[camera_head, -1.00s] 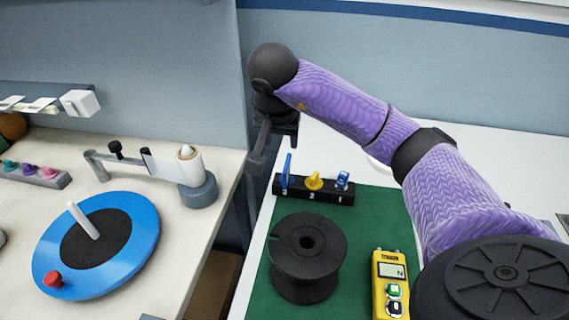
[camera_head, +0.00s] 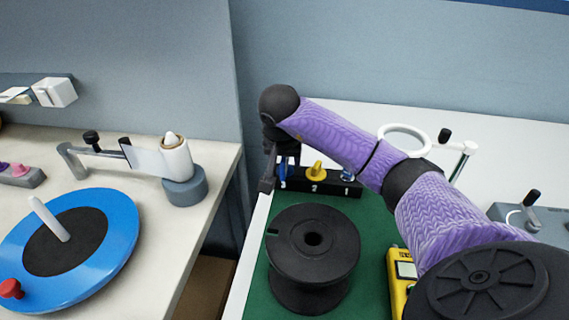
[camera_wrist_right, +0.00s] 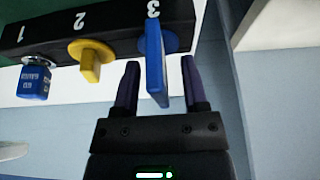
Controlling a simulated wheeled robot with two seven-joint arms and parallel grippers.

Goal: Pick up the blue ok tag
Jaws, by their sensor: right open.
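A black rack (camera_head: 330,184) with slots numbered 3, 2 and 1 stands on the green mat. A thin blue tag (camera_wrist_right: 156,65) is upright at slot 3, seen nearly edge-on, so I cannot read any lettering on it. It shows partly behind my gripper in the head view (camera_head: 282,173). A blue block with small white lettering (camera_wrist_right: 34,82) is at slot 1. My right gripper (camera_wrist_right: 159,66) is open, its two dark fingers on either side of the blue tag at slot 3, with visible gaps. It shows in the head view (camera_head: 269,172). My left gripper is not in view.
A yellow tag (camera_wrist_right: 89,58) sits at slot 2, beside the blue tag. A black spool (camera_head: 313,258) and a yellow meter (camera_head: 398,285) are nearer on the green mat (camera_head: 258,285). A white ring stand (camera_head: 405,130) is behind my arm.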

